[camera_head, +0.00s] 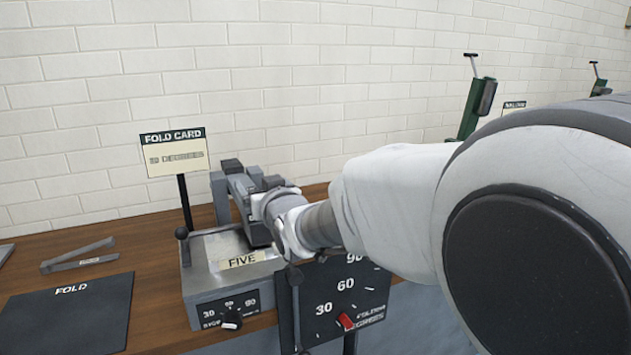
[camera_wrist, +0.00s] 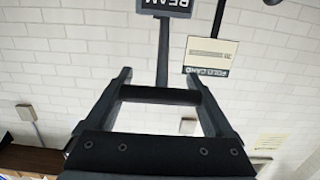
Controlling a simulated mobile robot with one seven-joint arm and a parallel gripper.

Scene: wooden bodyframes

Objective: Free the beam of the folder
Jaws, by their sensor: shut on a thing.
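The folder (camera_head: 208,272) is a grey metal machine at the table's front edge, with a "FIVE" label on its top. Its beam (camera_head: 238,190) appears as a dark grey bar assembly at the back, partly hidden by my wrist. My gripper (camera_head: 262,212) is at the folder, its fingertips largely hidden in the head view. In the wrist view, my gripper (camera_wrist: 163,88) is shut on a black handle bar (camera_wrist: 160,96) that spans between its two fingers. An upside-down "BEAM" label (camera_wrist: 172,7) stands beyond the bar. Whether the beam is latched cannot be seen.
A "FOLD CARD" sign (camera_head: 175,152) stands behind the folder. A small dial (camera_head: 230,308) and a larger degree dial (camera_head: 345,295) with a red pointer face forward.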

